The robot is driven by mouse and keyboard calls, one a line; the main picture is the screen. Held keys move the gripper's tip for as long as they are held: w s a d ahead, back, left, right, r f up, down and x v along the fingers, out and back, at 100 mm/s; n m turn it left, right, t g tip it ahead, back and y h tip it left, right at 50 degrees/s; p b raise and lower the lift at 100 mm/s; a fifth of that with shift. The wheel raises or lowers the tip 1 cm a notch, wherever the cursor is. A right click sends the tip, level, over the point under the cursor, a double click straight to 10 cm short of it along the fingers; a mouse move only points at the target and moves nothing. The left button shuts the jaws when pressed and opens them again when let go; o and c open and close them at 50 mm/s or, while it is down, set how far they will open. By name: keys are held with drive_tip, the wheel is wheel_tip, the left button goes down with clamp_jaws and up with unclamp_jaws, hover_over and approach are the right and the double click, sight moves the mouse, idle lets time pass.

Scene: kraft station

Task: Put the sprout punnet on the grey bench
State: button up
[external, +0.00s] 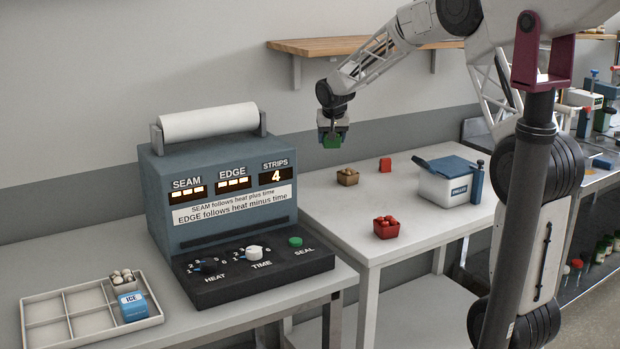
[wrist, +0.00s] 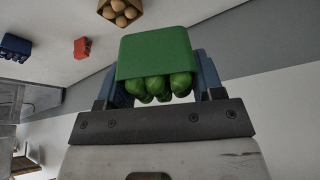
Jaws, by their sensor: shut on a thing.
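The sprout punnet is a green tub (external: 332,142) with green round items inside, seen clearly in the wrist view (wrist: 155,52). My gripper (external: 334,134) is shut on it, with its blue fingers (wrist: 158,78) on either side of the tub. The punnet hangs in the air above the back of the right-hand pale grey bench (external: 335,218), apart from its top. A second grey bench (external: 80,250) stands at the left and bears the sealing machine. I cannot tell by colour which bench is the named one.
On the right-hand bench are a brown punnet (external: 348,178), a red punnet (external: 386,230), a small red block (external: 385,164) and a white box with a blue lid (external: 450,184). The sealing machine (external: 205,205) and a sectioned tray (external: 60,325) stand on the left bench. A wooden shelf (external: 320,46) is behind.

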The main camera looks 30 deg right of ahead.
drive_tip(key=w+a+n+y, duration=0.1)
drive_tip(key=w+a+n, duration=0.1)
drive_tip(key=a+n, duration=0.3)
drive_tip(key=shift+w+a+f+y, duration=0.2)
drive_tip(key=shift+a+y, duration=0.2)
drive_tip(key=shift+a, duration=0.9)
